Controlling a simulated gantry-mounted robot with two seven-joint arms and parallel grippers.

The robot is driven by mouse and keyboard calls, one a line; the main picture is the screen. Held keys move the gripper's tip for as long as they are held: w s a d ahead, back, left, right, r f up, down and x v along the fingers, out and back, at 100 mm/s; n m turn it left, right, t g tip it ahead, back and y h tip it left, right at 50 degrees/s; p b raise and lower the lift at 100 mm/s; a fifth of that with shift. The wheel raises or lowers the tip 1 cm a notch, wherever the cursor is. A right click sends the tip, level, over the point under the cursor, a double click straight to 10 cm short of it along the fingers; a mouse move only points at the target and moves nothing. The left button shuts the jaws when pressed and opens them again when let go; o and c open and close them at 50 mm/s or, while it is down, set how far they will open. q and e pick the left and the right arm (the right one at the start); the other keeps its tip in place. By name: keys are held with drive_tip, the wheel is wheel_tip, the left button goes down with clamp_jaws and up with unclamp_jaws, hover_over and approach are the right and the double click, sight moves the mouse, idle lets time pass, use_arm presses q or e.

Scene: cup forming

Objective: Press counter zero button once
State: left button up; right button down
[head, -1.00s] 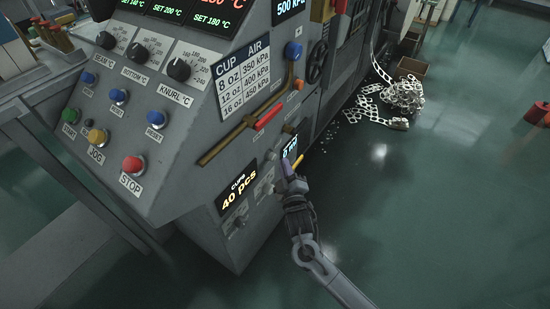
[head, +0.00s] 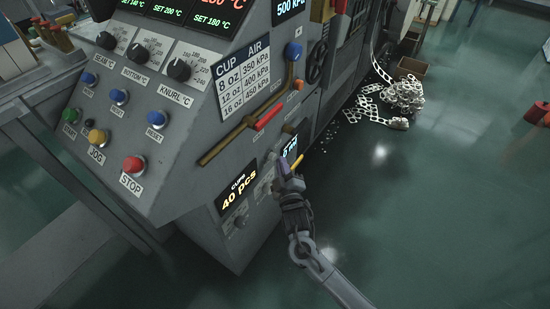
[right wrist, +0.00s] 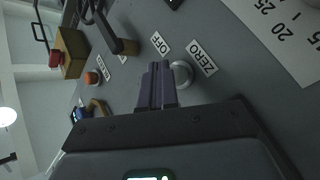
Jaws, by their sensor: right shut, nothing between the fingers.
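The counter display (head: 238,194) reads 40 pcs on the machine's lower side panel in the head view. In the right wrist view the ZERO label (right wrist: 202,58) stands beside a round silver button (right wrist: 182,74). My right gripper (right wrist: 158,78) is shut and empty, its purple-grey fingers just left of that button and partly overlapping it in the picture. Whether they touch it I cannot tell. In the head view my right gripper (head: 286,170) is close to the side panel, right of the counter display, and the button is hidden there. My left gripper is not in view.
An OFF label (right wrist: 160,43) is just beyond the fingers. A red STOP button (head: 133,164) and several blue buttons are on the sloped control panel. A lever with a red part (head: 266,118) is above the gripper. Open floor (head: 430,220) lies to the right.

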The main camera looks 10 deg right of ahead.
drive_tip(key=shift+w+a, duration=0.3)
idle(0.5)
idle(0.4)
drive_tip(key=shift+s+d+p, duration=0.6)
drive_tip(key=shift+s+p, duration=0.1)
drive_tip(key=shift+p, duration=0.15)
